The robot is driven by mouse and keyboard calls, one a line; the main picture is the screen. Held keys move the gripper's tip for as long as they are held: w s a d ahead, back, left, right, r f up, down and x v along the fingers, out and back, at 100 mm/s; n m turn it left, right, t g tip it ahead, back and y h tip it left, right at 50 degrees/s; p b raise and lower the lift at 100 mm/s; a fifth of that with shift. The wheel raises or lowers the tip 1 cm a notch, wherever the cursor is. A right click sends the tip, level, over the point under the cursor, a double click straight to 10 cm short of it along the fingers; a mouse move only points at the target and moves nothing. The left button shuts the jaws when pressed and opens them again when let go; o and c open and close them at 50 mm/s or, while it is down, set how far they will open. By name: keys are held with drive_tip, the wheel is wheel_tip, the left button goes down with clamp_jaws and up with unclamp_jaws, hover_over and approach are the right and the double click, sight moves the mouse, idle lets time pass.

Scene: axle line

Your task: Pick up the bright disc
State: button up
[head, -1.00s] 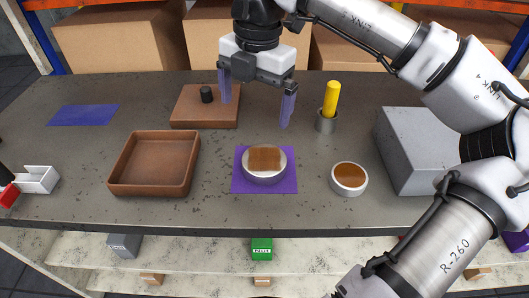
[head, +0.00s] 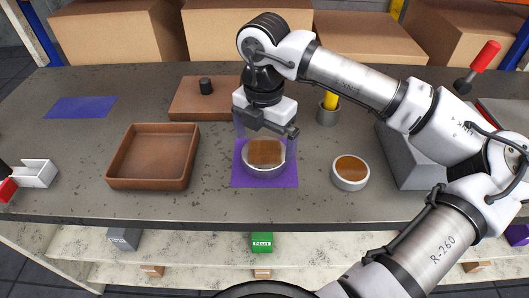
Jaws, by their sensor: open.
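A bright, shiny round disc (head: 264,155) lies on a purple square mat (head: 285,180) in the middle of the table. Its top shows a brown patch; I cannot tell whether this is a reflection or a surface. My gripper (head: 264,143) is open and points down over the disc. Its bluish, see-through fingers are hard to make out against the mat, one toward each side of the disc. I cannot tell if they touch it. A second round piece (head: 350,173), with a pale rim and brown top, sits to the right, apart from the gripper.
A brown tray (head: 113,170) stands left of the mat. Behind are a brown block with a black knob (head: 187,97) and a grey cup with a yellow peg (head: 329,110). A grey box (head: 400,165) is at right. A blue mat (head: 80,107) lies bare at far left.

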sight(264, 152)
drive_tip(key=shift+f, duration=1.6)
drive_tip(key=c, duration=1.6)
drive_tip(key=shift+r, duration=0.2)
